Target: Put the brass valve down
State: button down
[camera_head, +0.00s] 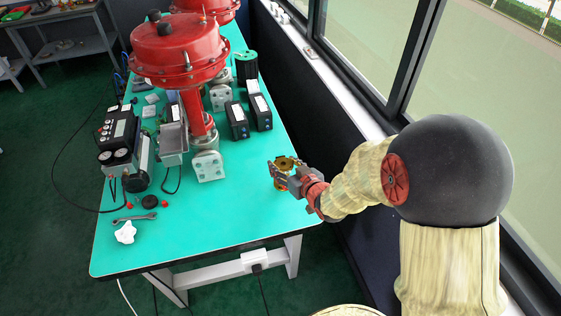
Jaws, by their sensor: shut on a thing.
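The brass valve (285,162) is a small gold-coloured piece near the right edge of the teal table (228,236). My gripper (283,174) is shut on it, reaching in from the right. The jaws cover part of the valve, and some gold colour shows above and below them. I cannot tell whether the valve touches the table top or is held just above it.
A red valve actuator (180,50) stands left of my gripper. Black boxes (237,120) are behind it. The front middle of the table is clear. A window wall runs along the right.

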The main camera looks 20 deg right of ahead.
notch_tip(320, 180, down, 3)
jog(key=shift+f+b, duration=0.1)
jog(key=shift+b, duration=0.8)
jog(key=shift+d, duration=0.1)
jog(key=c, duration=1.3)
grip_release()
jog(key=shift+f, duration=0.2)
jog(key=o, duration=0.3)
jog(key=shift+o, duration=0.6)
jog(key=shift+r, duration=0.15)
